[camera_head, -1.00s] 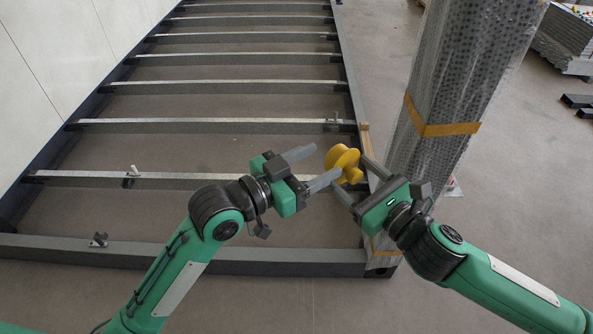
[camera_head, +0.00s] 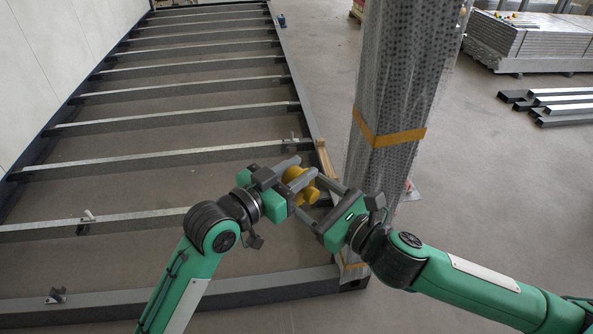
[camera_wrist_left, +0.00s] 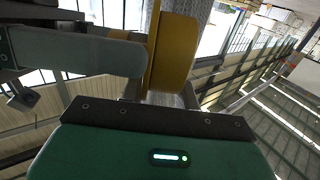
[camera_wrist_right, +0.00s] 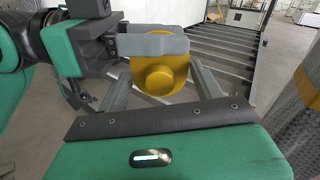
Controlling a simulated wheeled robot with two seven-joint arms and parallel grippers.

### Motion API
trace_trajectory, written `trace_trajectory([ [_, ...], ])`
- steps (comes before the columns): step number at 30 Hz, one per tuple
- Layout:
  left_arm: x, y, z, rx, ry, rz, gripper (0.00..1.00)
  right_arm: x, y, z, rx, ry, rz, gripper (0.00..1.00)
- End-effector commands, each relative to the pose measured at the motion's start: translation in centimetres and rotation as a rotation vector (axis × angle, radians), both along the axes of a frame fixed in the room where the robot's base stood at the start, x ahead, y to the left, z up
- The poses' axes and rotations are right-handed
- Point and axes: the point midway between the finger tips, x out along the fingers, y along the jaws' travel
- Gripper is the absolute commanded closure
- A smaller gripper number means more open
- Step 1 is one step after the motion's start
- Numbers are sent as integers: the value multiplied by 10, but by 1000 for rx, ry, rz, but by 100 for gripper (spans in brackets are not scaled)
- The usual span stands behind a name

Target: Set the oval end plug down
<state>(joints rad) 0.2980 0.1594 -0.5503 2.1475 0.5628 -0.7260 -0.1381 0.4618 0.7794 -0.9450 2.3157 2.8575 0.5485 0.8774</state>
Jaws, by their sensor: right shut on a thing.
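The oval end plug is a yellow, flanged piece (camera_head: 306,191), held in the air above the frame's near right corner. My right gripper (camera_head: 309,194) is shut on it from the right; in the right wrist view the plug (camera_wrist_right: 160,78) sits between its two fingers. My left gripper (camera_head: 296,172) comes in from the left with its fingers apart, close to the plug. A grey left-gripper finger crosses the plug's upper side in the right wrist view; whether it touches is unclear. The plug (camera_wrist_left: 174,52) fills the upper middle of the left wrist view and is partly hidden.
A dark frame with several crossbars (camera_head: 165,163) lies on the floor below. A wrapped post with an orange band (camera_head: 387,137) stands just beyond the right gripper. Stacked panels (camera_head: 530,42) and dark bars (camera_head: 560,108) lie back right. Floor between is clear.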

Motion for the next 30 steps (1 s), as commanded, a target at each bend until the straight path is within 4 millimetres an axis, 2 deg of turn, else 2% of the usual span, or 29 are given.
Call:
trace_trajectory([
  [3, -1, -1, 0, -1, 1, -3, 91, 0, 0, 0, 0, 0, 0, 51],
  [4, -1, -1, 0, -1, 1, -3, 91, 0, 0, 0, 0, 0, 0, 27],
  [7, -1, -1, 0, -1, 1, -3, 91, 0, 0, 0, 0, 0, 0, 8],
  [19, -1, 0, 0, -1, 1, -2, 91, -5, -5, -1, -1, 1, -1, 8],
  [30, -1, 0, 0, -1, 1, -2, 91, -44, -38, -1, -3, 1, -2, 8],
])
